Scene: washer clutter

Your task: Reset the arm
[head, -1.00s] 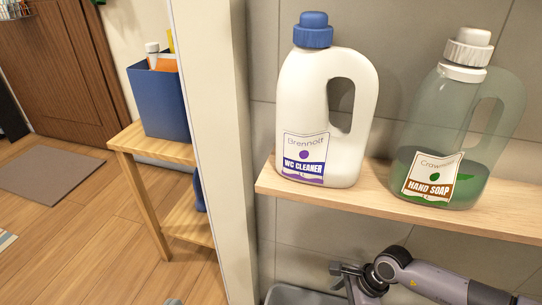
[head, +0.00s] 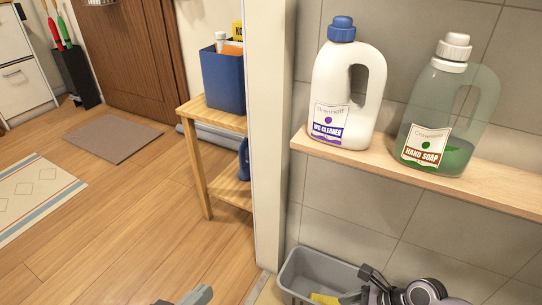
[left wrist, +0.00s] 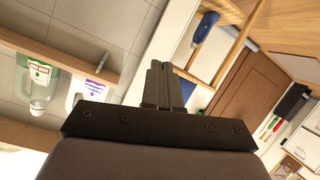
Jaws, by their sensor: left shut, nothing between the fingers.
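My left gripper (head: 196,296) just shows at the bottom edge of the head view, over the wooden floor. In the left wrist view its two fingers (left wrist: 161,86) are together with nothing between them. My right gripper (head: 364,285) is at the lower right of the head view, by a grey bin (head: 318,273). Its fingers are too small and dark to tell if they are open.
A wooden shelf (head: 480,192) holds a white WC cleaner bottle (head: 335,85) and a green hand soap bottle (head: 430,115). A white wall post (head: 268,120) separates it from a wooden stand (head: 213,118) with a blue box (head: 224,82).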

